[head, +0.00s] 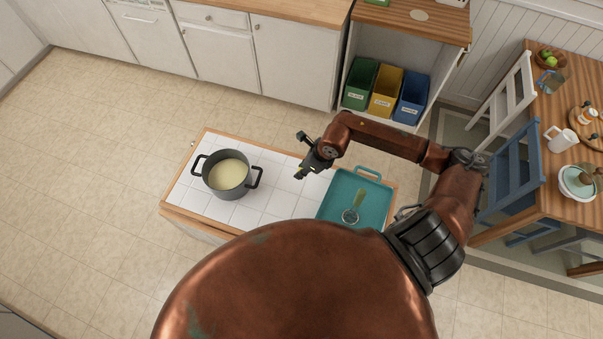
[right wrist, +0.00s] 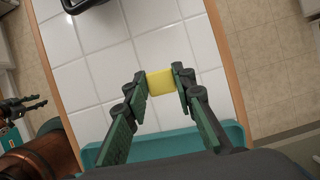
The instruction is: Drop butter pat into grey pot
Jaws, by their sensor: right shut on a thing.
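The yellow butter pat (right wrist: 161,82) is pinched between the two fingertips of my right gripper (right wrist: 162,81). In the head view my right gripper (head: 308,160) is above the white tiled top, between the pot and the teal tray; the pat is hard to make out there. The grey pot (head: 228,175) stands upright to the left of the gripper, with a pale yellow content inside. Only part of its dark handle (right wrist: 84,4) shows at the top of the right wrist view. My left gripper (right wrist: 25,106) shows at the left edge of that view, small and dark; its jaw state is unclear.
The tiled top (head: 283,197) has a wooden rim. Free tiles lie between pot and tray. Cabinets, coloured bins (head: 386,92) and a wooden table with chairs stand beyond.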

